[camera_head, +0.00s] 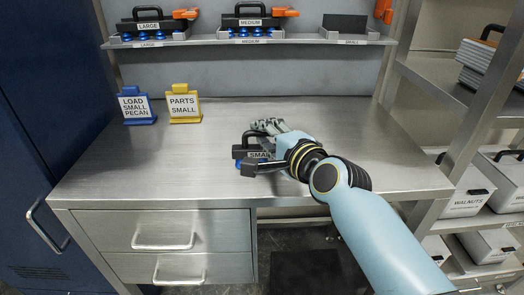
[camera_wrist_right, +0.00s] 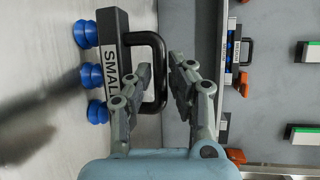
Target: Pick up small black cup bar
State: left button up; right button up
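The small black cup bar (camera_head: 242,153) is at the middle of the steel bench, partly hidden behind my right wrist. In the right wrist view the cup bar (camera_wrist_right: 106,62) shows its white SMALL label, blue suction cups along one side and a black loop handle (camera_wrist_right: 160,75) on the other. My right gripper (camera_head: 268,126) is over the handle. In the wrist view its fingers (camera_wrist_right: 162,75) are apart, one on each side of the handle's grip, with a gap visible at the right finger. I cannot tell whether the left finger touches. My left gripper is out of view.
A blue LOAD SMALL PECAN sign (camera_head: 136,106) and a yellow PARTS SMALL sign (camera_head: 184,105) stand at the back left. The shelf (camera_head: 200,40) above holds large and medium cup bars and an empty-looking SMALL place (camera_head: 345,25). The bench's front left is clear.

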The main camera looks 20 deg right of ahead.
jog(key=shift+w+a+f, duration=0.1)
jog(key=shift+w, duration=0.25)
jog(key=shift+s, duration=0.1)
jog(key=shift+c, duration=0.4)
grip_shut()
